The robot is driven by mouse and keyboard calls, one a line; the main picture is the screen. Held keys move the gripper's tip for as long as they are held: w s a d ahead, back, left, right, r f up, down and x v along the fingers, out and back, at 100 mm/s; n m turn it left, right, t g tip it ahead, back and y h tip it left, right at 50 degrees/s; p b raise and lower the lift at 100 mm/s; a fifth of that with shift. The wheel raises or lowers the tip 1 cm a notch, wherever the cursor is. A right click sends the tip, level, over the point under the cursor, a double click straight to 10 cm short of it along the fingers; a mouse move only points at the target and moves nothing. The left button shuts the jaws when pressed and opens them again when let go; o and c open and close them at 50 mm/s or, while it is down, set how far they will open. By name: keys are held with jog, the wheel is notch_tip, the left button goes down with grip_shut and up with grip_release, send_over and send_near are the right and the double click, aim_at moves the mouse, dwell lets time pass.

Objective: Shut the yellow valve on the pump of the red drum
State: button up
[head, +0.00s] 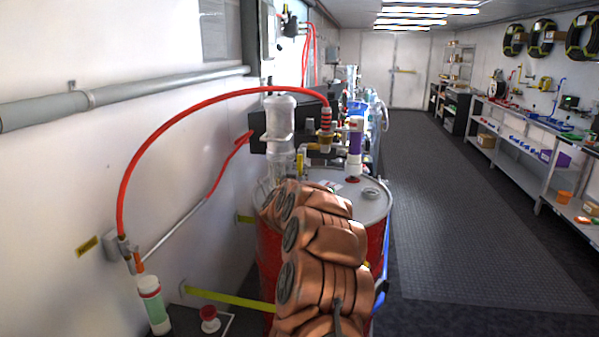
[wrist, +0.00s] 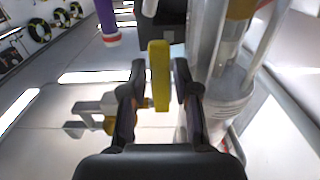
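The red drum (head: 375,243) stands left of the aisle in the head view, partly hidden behind my copper-coloured arm. The pump (head: 281,125), with a pale cylindrical body, rises from its lid. The yellow valve (head: 300,161) shows as a small upright yellow piece beside the pump, just above my arm. In the wrist view the yellow valve handle (wrist: 160,75) stands between the two dark fingers of my gripper (wrist: 160,82). Narrow gaps show on both sides of the handle, so the gripper is open around it. My fingers are hidden in the head view.
A red hose (head: 170,133) arches from the wall side to a fitting above the drum. A purple-banded tube (head: 354,145) stands right of the pump. A grey lid cap (head: 371,193) sits on the drum top. The dark floor aisle (head: 460,200) on the right is clear.

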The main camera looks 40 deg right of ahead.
jog(key=shift+w+d, duration=0.45)
jog(key=shift+d, duration=0.1)
jog(key=shift+c, duration=0.2)
grip_shut()
